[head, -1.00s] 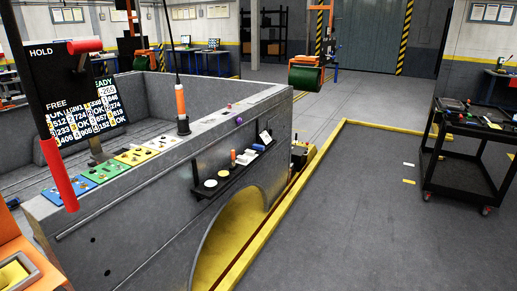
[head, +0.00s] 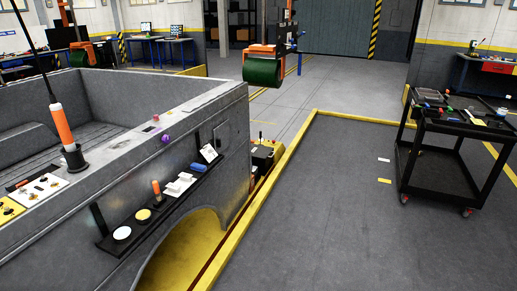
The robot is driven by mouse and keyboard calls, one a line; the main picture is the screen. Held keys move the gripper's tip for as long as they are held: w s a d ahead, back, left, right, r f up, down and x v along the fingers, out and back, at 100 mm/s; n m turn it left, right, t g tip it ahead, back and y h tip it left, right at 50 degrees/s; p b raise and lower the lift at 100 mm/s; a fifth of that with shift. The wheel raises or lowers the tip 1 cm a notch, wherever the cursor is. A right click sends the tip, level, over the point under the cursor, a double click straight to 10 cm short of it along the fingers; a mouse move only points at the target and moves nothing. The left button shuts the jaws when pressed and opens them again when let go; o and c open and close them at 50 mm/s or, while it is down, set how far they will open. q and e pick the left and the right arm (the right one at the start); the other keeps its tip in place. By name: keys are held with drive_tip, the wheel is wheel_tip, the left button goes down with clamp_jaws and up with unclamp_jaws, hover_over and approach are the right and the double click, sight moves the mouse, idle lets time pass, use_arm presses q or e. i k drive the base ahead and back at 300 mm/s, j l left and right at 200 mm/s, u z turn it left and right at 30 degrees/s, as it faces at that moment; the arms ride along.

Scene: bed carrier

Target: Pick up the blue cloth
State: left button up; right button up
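A small blue object (head: 199,169), which looks like the blue cloth, lies on a narrow black shelf (head: 168,206) fixed to the side of the grey truck bed (head: 95,213). It is towards the far end of the shelf, between a white item (head: 179,185) and a tilted white card (head: 208,153). It is too small here to tell its folds. Neither of my grippers is in view.
An orange-tipped tool (head: 156,190) and two pale discs share the shelf. A yellow kerb (head: 268,188) runs along the floor beside the truck bed. A black cart (head: 433,186) with small items stands right. The dark floor between is clear.

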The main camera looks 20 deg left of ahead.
sight(195, 166)
drive_tip(key=i+l+u, duration=0.1)
drive_tip(key=i, duration=0.55)
drive_tip(key=i+l+u, duration=0.1)
drive_tip(key=i, duration=0.55)
drive_tip(key=i+l+u, duration=0.1)
drive_tip(key=i, duration=0.55)
drive_tip(key=l, duration=0.1)
